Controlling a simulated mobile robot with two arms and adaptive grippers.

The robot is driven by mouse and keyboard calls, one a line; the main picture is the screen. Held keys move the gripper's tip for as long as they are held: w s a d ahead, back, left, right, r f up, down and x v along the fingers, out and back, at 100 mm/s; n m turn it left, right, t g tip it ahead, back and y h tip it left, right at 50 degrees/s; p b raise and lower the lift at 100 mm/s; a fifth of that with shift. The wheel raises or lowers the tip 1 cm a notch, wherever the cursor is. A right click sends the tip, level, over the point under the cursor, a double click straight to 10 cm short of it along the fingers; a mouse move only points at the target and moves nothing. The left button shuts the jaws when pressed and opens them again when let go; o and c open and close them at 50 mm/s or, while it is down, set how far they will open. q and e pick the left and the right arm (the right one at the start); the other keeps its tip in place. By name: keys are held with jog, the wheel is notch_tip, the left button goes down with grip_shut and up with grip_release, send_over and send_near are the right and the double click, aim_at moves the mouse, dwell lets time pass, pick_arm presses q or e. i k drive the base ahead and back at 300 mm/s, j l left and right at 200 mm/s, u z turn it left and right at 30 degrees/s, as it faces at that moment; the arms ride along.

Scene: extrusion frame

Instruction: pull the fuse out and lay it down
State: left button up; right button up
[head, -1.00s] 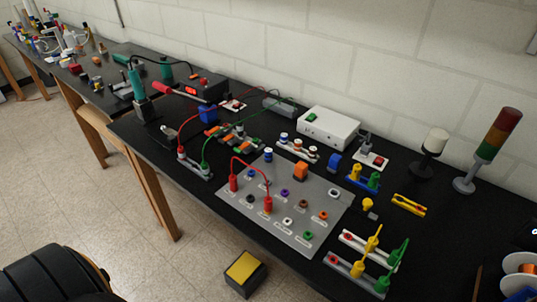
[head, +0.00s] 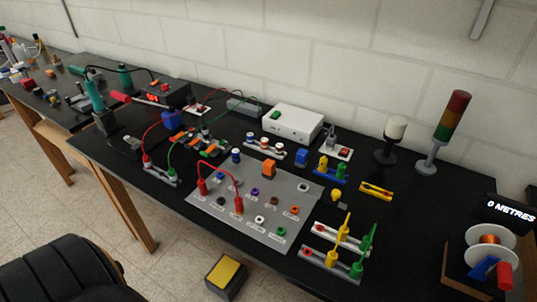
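Neither of my grippers is in view. I cannot tell for sure which piece is the fuse. A white strip (head: 264,148) on the black bench holds several small round parts with blue, white and red colours, which may be fuses. A similar blue-capped part (head: 236,156) stands alone to its left. A yellow tool with long jaws (head: 376,190), perhaps a fuse puller, lies flat to the right.
A grey panel (head: 222,213) with sockets and a red lead lies at the bench front. A white box (head: 293,123), a signal tower (head: 447,130) and a reel stand (head: 483,262) stand farther back and right. A yellow-topped box (head: 226,273) is on the floor.

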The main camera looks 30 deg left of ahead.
aim_at(236, 154)
jog(key=k+j+z, duration=0.1)
jog(key=j+z, duration=0.3)
jog(key=k+j+z, duration=0.1)
jog(key=j+z, duration=0.15)
jog(key=z, duration=0.2)
jog(key=k+j+z, duration=0.15)
jog(key=z, duration=0.25)
jog(key=k+j+z, duration=0.15)
jog(key=k+j, duration=0.3)
jog(key=k+j+z, duration=0.15)
jog(key=k+j, duration=0.3)
jog(key=k+j+z, duration=0.15)
jog(key=k+j, duration=0.2)
jog(key=k, duration=0.15)
jog(key=k+j+z, duration=0.15)
jog(key=k+j, duration=0.15)
jog(key=k, duration=0.25)
jog(key=k+j, duration=0.15)
jog(key=k, duration=0.15)
jog(key=k+j, duration=0.2)
jog(key=k, duration=0.15)
